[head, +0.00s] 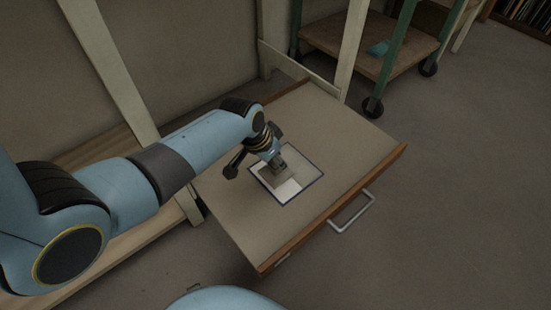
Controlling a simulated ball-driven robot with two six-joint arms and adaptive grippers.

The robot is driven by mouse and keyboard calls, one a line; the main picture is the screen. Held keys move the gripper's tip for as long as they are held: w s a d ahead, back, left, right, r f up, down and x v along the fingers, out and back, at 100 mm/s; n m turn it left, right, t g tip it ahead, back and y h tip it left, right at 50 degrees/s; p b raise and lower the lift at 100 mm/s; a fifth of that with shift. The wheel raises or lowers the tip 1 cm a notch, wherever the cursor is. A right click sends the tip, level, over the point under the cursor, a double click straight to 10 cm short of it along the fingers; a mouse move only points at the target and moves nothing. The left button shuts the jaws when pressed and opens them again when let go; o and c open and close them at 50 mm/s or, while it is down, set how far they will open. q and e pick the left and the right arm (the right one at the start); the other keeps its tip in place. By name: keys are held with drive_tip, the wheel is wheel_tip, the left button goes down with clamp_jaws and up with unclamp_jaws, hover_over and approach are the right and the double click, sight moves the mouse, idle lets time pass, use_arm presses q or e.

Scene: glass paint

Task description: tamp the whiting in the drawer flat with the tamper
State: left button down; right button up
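The drawer (345,160) is pulled out, with a wooden front edge and a metal handle (351,212). On its pale inside lies a square patch with a thin dark blue border (284,203). The patch has white areas, which look like the whiting (289,189), and a grey-beige area under my gripper. My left gripper (279,166) points down over the patch, near its middle. A small greyish piece at its tips may be the tamper, but I cannot make it out clearly. Whether the fingers are shut on it is hidden. My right gripper is out of view.
A pale upright post (353,45) stands behind the drawer. The floor (460,180) right of the drawer is clear.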

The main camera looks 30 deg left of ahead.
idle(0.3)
use_arm(q)
drive_tip(key=b, duration=0.2)
hover_over(295, 165)
drive_tip(key=shift+s+a+f, duration=0.1)
drive_tip(key=shift+s, duration=0.1)
drive_tip(key=shift+w, duration=0.2)
drive_tip(key=shift+f+b, duration=0.4)
drive_tip(key=shift+f, duration=0.3)
drive_tip(key=shift+f, duration=0.25)
idle(0.4)
idle(0.8)
